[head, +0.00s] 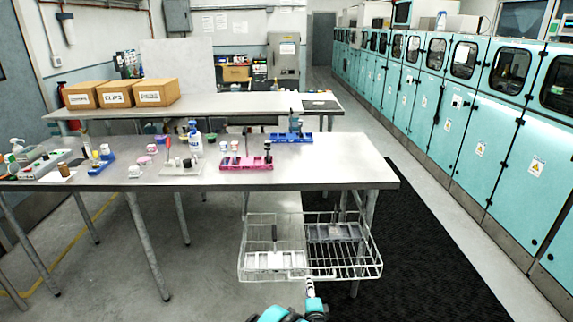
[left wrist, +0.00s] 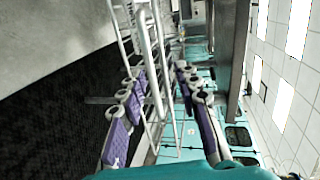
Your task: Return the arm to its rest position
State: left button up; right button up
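My left gripper (head: 309,286) shows small at the bottom of the head view, just below the front of the wire basket (head: 345,277). My teal arm comes up beneath it. Whether the fingertips touch the basket cannot be told. My right gripper is not in view.
The tabletop carries a pink rack (head: 246,164), a blue rack (head: 292,137) and bottles. A black mat (head: 430,270) lies right. Teal cabinets (head: 480,140) line the right wall.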

pick_arm(q)
jog(key=a+r+n+g+y, duration=0.2)
jog(key=a+r+n, duration=0.3)
jog(key=a+r, duration=0.65)
jog(key=s+a+r+n+g, duration=0.3)
jog(key=s+a+r+n, duration=0.1)
jog(key=s+a+r, duration=0.5)
jog(key=s+a+r+n+g+h, duration=0.1)
jog(key=s+a+n, duration=0.2)
jog(key=s, duration=1)
jog(key=s+a+n+g+h, duration=0.1)
jog(key=s+a+n, duration=0.3)
jog(key=s, duration=0.9)
jog(key=shift+a+r+n+g, duration=0.15)
jog(key=shift+r+n+g, duration=0.25)
jog(key=shift+n+g, duration=0.25)
